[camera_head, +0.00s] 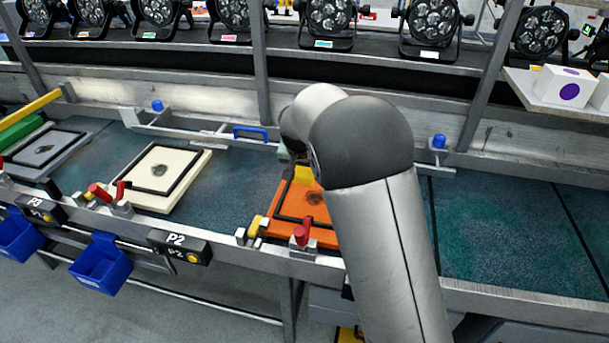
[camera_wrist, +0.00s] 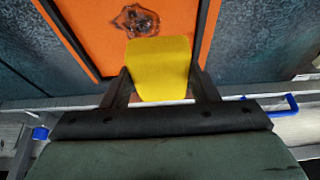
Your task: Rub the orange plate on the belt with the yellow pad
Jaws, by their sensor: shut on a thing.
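The orange plate (camera_head: 290,228) lies on the belt, partly hidden behind my arm in the head view. It has a black line border and a dark smudge (camera_head: 316,198). In the wrist view the orange plate (camera_wrist: 90,22) fills the upper middle, with the dark smudge (camera_wrist: 136,20) near the top. My gripper (camera_wrist: 160,85) is shut on the yellow pad (camera_wrist: 160,70), which sits between its two dark fingers. The pad's far edge overlaps the near side of the smudge in the picture. In the head view a bit of the yellow pad (camera_head: 304,175) shows over the plate's far part. I cannot tell whether pad and plate touch.
A cream plate (camera_head: 185,188) and a grey plate (camera_head: 30,160) lie further left on the belt. Red clamps (camera_head: 301,235) stand at the front rail. A blue handle (camera_head: 250,132) is behind. The belt (camera_head: 500,230) to the right is bare.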

